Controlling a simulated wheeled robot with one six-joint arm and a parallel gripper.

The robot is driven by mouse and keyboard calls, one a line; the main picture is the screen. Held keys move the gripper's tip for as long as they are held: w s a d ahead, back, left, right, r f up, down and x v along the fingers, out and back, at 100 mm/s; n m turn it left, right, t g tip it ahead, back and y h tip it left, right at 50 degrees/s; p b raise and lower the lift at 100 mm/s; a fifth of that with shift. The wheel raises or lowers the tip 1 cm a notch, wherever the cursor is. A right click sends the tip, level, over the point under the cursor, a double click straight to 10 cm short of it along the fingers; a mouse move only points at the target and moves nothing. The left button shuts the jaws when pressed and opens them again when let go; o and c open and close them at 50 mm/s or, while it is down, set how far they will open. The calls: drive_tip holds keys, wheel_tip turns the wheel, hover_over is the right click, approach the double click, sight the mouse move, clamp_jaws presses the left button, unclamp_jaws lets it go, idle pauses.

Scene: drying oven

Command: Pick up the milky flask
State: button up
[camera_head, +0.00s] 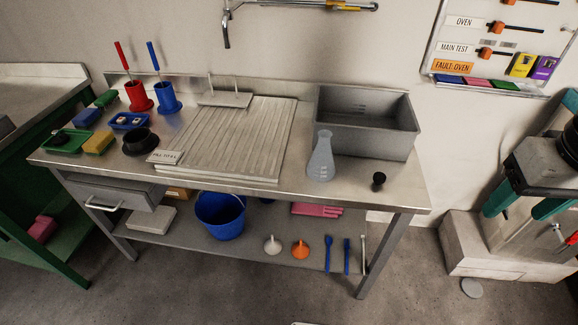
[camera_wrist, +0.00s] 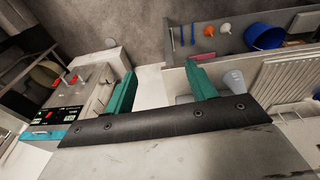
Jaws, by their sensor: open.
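The milky flask (camera_head: 321,160) is a grey-white conical flask standing upright on the steel bench, just in front of the grey basin. It also shows in the wrist view (camera_wrist: 235,80), right beside my right finger, farther off and partly hidden. My gripper (camera_wrist: 163,68) has two teal fingers spread wide, with nothing between them. In the head view my gripper (camera_head: 516,210) hangs at the right edge, well to the right of the flask and apart from it.
The grey basin (camera_head: 365,143) stands behind the flask, and a small black knob-like object (camera_head: 378,180) is to its right. A ribbed drainboard (camera_head: 240,140) lies to its left. A pale block (camera_head: 460,250) and a boxy instrument (camera_wrist: 75,105) are near my gripper.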

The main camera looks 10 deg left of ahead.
drive_tip(key=w+a+f+n+t, duration=0.1)
drive_tip(key=w+f+t, duration=0.1)
drive_tip(key=w, duration=0.5)
drive_tip(key=w+f+n+t, duration=0.1)
drive_tip(key=w+f+t, duration=0.1)
drive_tip(key=w, duration=0.5)
drive_tip(key=n+t+y, duration=0.4)
drive_tip(key=n+y, duration=0.3)
drive_tip(key=y, duration=0.3)
approach(321, 135)
drive_tip(key=w+a, duration=0.1)
drive_tip(key=w, duration=0.1)
drive_tip(key=x, duration=0.5)
drive_tip(key=f+x, duration=0.1)
drive_tip(key=x, duration=0.2)
drive_tip(key=shift+s+a, duration=0.2)
drive_tip(key=shift+s, duration=0.05)
clamp_jaws()
drive_tip(key=shift+r, duration=0.1)
